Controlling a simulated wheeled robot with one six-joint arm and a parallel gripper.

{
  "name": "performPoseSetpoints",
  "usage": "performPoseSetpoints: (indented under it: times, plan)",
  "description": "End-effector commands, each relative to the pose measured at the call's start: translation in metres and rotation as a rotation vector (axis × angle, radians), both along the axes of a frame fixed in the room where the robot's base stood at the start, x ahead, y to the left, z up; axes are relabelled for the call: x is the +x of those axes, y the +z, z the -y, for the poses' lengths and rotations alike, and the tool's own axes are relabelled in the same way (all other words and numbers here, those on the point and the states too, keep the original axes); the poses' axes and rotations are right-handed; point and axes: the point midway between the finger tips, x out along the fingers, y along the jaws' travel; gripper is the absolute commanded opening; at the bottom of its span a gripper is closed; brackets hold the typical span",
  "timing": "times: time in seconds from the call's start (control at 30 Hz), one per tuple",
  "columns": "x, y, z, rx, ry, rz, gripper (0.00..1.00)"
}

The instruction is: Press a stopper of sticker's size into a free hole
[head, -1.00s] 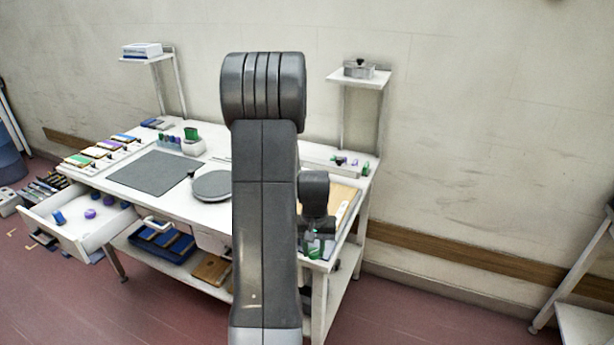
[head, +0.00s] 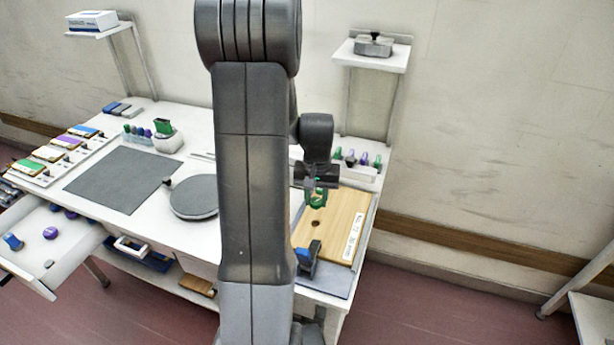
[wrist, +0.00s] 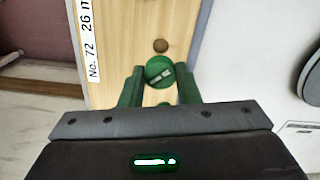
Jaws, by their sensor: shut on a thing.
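A wooden board (head: 340,215) lies at the right end of the workbench. Its white sticker (head: 358,238) also shows in the wrist view (wrist: 90,40), reading "No. 72 26 m", with the end cut off. An empty dark hole (head: 316,223) shows in the board; a round hole also shows in the wrist view (wrist: 161,46). My gripper (head: 317,188) is over the board, shut on a green stopper (wrist: 159,72). The stopper has a pale mark on its top and sits between the green fingers. Whether its lower end touches the board is hidden.
A blue clamp-like piece (head: 308,257) stands at the board's near end. A rack of green and purple stoppers (head: 357,162) is behind the board. A round grey plate (head: 194,199) and a grey mat (head: 122,180) lie left. An open drawer (head: 45,262) holds loose stoppers.

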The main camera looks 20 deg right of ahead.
Motion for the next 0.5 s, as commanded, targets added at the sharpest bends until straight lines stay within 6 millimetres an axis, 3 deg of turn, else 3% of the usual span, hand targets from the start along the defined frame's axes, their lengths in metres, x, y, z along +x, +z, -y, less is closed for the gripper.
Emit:
performPoseSetpoints:
  times: [0.27, 0.5]
  plan:
    - [-0.001, -0.006, 0.001, 0.000, -0.002, -0.001, 0.08]
    - [-0.001, -0.026, 0.000, 0.001, -0.002, -0.003, 0.08]
